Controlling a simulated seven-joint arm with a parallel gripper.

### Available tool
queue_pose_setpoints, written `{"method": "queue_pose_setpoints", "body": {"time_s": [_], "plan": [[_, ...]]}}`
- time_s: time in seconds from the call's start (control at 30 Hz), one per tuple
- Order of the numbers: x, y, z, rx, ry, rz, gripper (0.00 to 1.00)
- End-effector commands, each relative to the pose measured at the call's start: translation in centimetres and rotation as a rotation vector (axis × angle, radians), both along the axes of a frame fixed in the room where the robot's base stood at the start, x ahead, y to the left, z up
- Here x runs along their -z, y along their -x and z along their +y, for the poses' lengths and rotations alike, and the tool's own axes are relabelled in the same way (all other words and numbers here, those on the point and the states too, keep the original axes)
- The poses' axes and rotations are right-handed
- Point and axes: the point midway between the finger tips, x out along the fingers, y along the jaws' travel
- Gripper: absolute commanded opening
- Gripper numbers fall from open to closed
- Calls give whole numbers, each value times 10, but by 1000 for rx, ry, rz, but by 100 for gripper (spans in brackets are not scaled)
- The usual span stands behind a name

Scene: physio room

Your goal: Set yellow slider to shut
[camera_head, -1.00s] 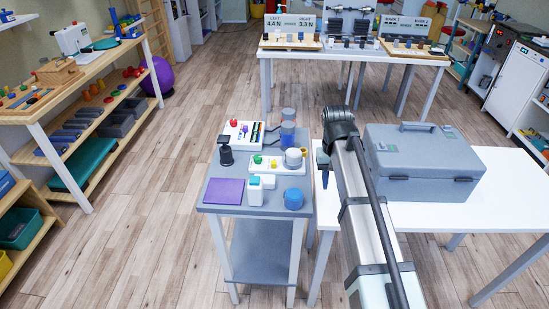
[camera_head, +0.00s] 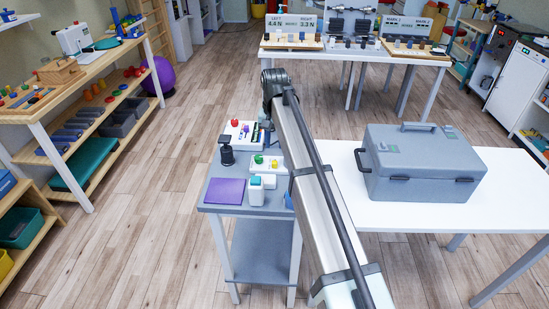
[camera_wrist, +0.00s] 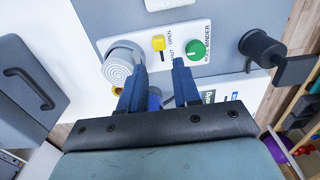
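The yellow slider (camera_wrist: 158,43) sits on a white panel (camera_wrist: 196,66) in the wrist view. Its handle is beside the word OPEN; the SHUT label lies nearer my fingers and is partly covered. A green knob (camera_wrist: 195,48) and a round grey ribbed knob (camera_wrist: 119,66) flank the slider. In the head view the slider is a small yellow spot (camera_head: 273,163) on the panel, left of my arm. My gripper (camera_wrist: 159,82) has two blue fingers apart, with no held thing visible. The fingers appear just on the near side of the slider, with no visible contact.
A black post with a flat head (camera_head: 226,150), a purple square (camera_head: 224,191) and a white bottle (camera_head: 256,191) share the small grey table (camera_head: 212,208). A large grey case (camera_head: 420,165) stands on the white table at right. A blue round thing shows between my fingers.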

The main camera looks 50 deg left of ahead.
Motion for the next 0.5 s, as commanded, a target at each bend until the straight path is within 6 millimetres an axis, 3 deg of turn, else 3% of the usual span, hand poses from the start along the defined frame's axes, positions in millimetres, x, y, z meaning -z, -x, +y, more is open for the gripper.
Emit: {"method": "queue_pose_setpoints", "body": {"time_s": [0.3,0.5], "plan": [[52,0,-1,0,1,1,32],[69,0,0,0,0,0,32]]}}
